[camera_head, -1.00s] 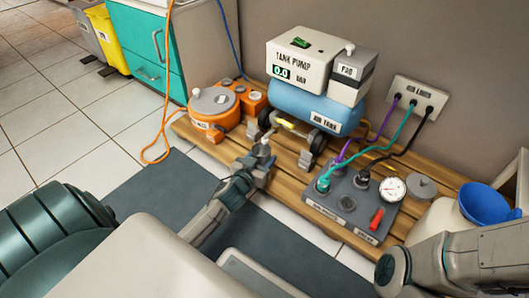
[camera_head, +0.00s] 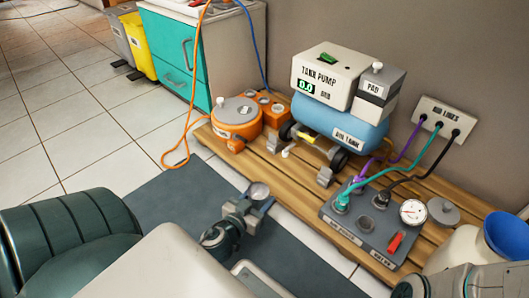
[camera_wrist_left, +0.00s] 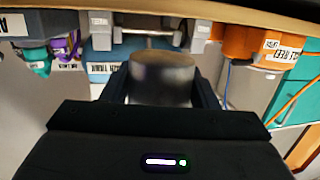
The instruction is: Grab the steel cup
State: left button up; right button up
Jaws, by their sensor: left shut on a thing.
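The steel cup (camera_head: 259,190) is a small, round, shiny metal vessel. It sits between the fingertips of my left gripper (camera_head: 254,200), over the dark mat in front of the wooden pallet. In the left wrist view the cup (camera_wrist_left: 162,78) is a dark grey cylinder with a lighter rim, flanked by the two black fingers. My left gripper (camera_wrist_left: 160,90) is shut on it. Part of the cup's side is hidden by the gripper. My right gripper does not show; only part of my right arm is at the lower right.
The wooden pallet (camera_head: 286,187) holds an orange pot unit (camera_head: 237,118), the tank pump (camera_head: 322,77) on a blue air tank (camera_head: 340,122), and a grey panel (camera_head: 370,225) with hoses and a gauge. The dark mat (camera_head: 170,205) has free room.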

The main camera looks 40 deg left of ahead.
pick_arm(q)
jog(key=shift+f+v, duration=0.2)
jog(key=shift+v, duration=1.05)
jog(key=shift+s, duration=0.15)
